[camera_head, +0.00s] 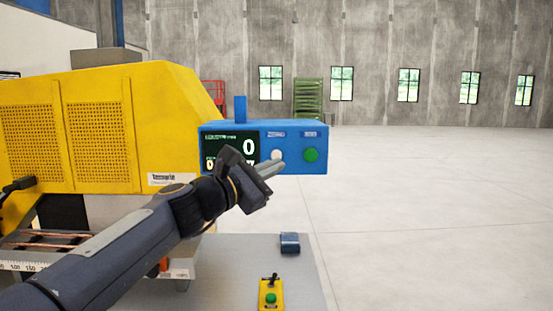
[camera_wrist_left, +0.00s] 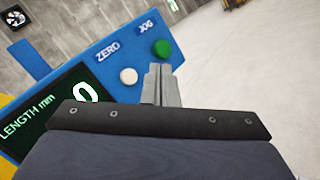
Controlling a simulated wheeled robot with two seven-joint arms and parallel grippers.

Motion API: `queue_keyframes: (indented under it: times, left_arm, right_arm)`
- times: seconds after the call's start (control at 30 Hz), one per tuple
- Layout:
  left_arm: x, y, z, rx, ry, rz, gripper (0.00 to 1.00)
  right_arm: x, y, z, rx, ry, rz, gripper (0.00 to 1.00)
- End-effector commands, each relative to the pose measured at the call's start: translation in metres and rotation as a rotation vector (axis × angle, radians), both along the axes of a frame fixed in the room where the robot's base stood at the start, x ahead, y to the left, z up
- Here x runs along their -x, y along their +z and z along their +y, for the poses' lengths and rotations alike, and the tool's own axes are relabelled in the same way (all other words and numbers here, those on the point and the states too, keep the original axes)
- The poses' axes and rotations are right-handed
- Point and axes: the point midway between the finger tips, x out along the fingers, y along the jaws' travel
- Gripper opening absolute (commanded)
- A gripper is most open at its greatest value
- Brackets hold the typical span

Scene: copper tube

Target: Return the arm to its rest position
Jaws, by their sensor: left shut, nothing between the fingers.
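My left gripper (camera_head: 270,169) is shut and empty, with its fingers in front of the blue control box. In the left wrist view the shut fingertips (camera_wrist_left: 160,72) lie between the white ZERO button (camera_wrist_left: 128,76) and the green JOG button (camera_wrist_left: 161,48). Whether they touch the panel I cannot tell. The blue control box (camera_head: 290,146) has a dark display (camera_head: 216,142) with a large 0, partly hidden by my gripper. The white button (camera_head: 277,155) and green button (camera_head: 311,155) also show in the head view. My right gripper is not in view.
A yellow machine (camera_head: 110,95) stands at the left behind my arm. A grey table (camera_head: 225,270) below carries a small yellow box with a green button (camera_head: 271,295) and a small dark blue block (camera_head: 290,243). The floor at the right is clear.

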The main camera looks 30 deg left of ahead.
Motion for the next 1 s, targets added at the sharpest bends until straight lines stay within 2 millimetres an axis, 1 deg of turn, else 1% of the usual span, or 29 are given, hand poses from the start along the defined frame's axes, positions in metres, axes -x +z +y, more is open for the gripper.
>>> queue_keyframes:
  times: [0.53, 0.6, 0.67, 0.77, 0.8, 0.87, 0.9, 0.97, 1.0]
  left_arm:
    - [0.002, -0.001, -0.001, -0.006, -0.001, 0.001, 0.00]
    - [0.005, -0.006, -0.007, -0.046, -0.010, 0.008, 0.00]
    - [0.013, -0.017, -0.019, -0.128, -0.030, 0.021, 0.00]
    - [0.037, -0.053, -0.049, -0.371, -0.099, 0.054, 0.00]
    - [0.051, -0.074, -0.063, -0.494, -0.139, 0.070, 0.00]
    - [0.074, -0.108, -0.082, -0.691, -0.213, 0.091, 0.00]
    - [0.091, -0.132, -0.092, -0.820, -0.267, 0.101, 0.00]
    - [0.117, -0.169, -0.105, -1.007, -0.354, 0.111, 0.00]
    - [0.135, -0.193, -0.111, -1.126, -0.416, 0.116, 0.00]
  right_arm:
    - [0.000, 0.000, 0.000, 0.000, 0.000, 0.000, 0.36]
    - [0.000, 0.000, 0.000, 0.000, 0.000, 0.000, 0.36]
    - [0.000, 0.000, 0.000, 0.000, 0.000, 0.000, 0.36]
    - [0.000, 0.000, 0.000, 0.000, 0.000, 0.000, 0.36]
    - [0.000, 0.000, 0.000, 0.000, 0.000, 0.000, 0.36]
    - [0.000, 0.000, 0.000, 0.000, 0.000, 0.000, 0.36]
    - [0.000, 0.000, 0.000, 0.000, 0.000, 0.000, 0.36]
    - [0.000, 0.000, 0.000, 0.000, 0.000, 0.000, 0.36]
    - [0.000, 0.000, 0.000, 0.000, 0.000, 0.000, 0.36]
